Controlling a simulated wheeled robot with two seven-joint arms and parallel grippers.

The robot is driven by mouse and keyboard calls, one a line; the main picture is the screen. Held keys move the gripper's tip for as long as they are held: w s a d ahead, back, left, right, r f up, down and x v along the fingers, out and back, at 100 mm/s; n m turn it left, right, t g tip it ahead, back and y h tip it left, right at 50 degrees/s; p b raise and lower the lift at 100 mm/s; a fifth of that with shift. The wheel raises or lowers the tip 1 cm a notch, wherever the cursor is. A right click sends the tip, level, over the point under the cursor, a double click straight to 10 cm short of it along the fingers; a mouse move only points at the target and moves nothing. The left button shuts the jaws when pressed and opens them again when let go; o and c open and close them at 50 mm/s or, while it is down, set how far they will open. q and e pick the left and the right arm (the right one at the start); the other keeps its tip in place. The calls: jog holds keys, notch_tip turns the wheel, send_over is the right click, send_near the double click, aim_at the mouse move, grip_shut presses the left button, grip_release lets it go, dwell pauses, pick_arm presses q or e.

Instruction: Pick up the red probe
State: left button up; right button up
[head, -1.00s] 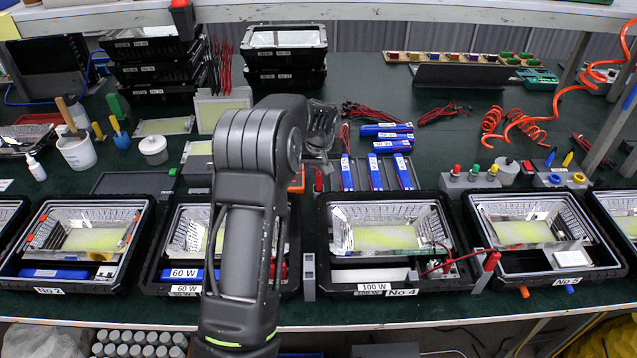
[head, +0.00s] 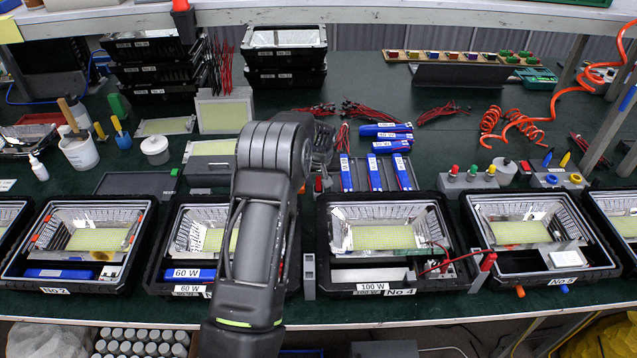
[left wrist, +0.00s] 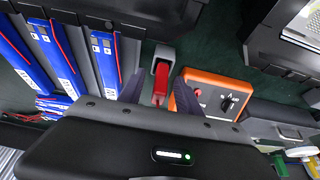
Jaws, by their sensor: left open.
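A red probe (left wrist: 160,84) stands in a small grey holder in the left wrist view. In the head view a bit of red (head: 318,184), apparently the same probe, shows just right of my left forearm. My left gripper (left wrist: 160,93) is open, with one dark finger on each side of the probe and a gap to each; I cannot tell its height over it. In the head view this gripper (head: 320,146) is partly hidden by my arm. Another red probe (head: 489,261) with a red lead stands at the right of housing No 4. My right gripper is out of view.
An orange meter box (left wrist: 216,94) with a dial sits close to the probe. Blue labelled drivers (head: 375,173) lie on the other side. Open housings (head: 390,290) line the table's front edge. Red lead bundles (head: 362,112) lie behind.

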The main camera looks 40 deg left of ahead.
pick_arm(q)
jog(key=shift+c, duration=0.3)
grip_shut()
dwell(0.4)
